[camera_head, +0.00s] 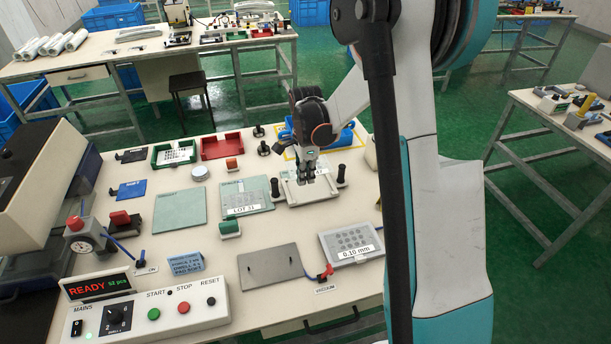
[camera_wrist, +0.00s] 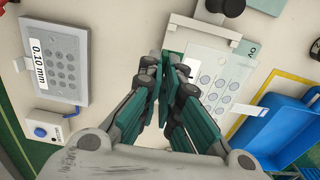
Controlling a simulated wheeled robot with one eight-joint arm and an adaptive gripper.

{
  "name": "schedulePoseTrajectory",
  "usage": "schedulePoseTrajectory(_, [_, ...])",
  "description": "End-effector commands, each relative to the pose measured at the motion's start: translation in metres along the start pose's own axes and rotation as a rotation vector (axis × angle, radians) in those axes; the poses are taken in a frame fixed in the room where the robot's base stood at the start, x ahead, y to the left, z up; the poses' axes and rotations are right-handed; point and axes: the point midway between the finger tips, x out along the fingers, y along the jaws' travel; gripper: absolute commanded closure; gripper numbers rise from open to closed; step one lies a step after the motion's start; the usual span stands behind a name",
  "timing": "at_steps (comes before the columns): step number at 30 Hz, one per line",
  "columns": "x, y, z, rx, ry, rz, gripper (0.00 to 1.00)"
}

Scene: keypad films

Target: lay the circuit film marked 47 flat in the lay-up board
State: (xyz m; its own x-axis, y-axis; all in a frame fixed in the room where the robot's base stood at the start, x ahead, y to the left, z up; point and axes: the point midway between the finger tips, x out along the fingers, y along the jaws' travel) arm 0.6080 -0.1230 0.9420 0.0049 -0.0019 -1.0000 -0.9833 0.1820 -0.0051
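My gripper (camera_head: 308,178) is low over the lay-up board (camera_head: 300,198), a pale plate with black posts. In the wrist view my fingertips (camera_wrist: 170,66) are close together at the near edge of a translucent film with circles (camera_wrist: 222,86). The fingers seem shut on that film; the grip itself is partly hidden by the pads. I cannot tell whether the film touches the board all over.
A 0.10 mm plate (camera_head: 351,242) stands in front of the board, with a grey plate (camera_head: 270,266) to its left. A green mat labelled LOT (camera_head: 258,187) lies left of the board. A blue bin (camera_wrist: 285,128) stands behind it. A control box (camera_head: 205,318) is front left.

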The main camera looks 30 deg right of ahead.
Motion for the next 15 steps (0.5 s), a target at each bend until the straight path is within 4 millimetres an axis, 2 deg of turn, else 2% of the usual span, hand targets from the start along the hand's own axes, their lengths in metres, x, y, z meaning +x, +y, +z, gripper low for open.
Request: schedulePoseTrajectory(15, [0.040, 0.000, 0.000, -0.001, 0.000, 0.000, 1.00])
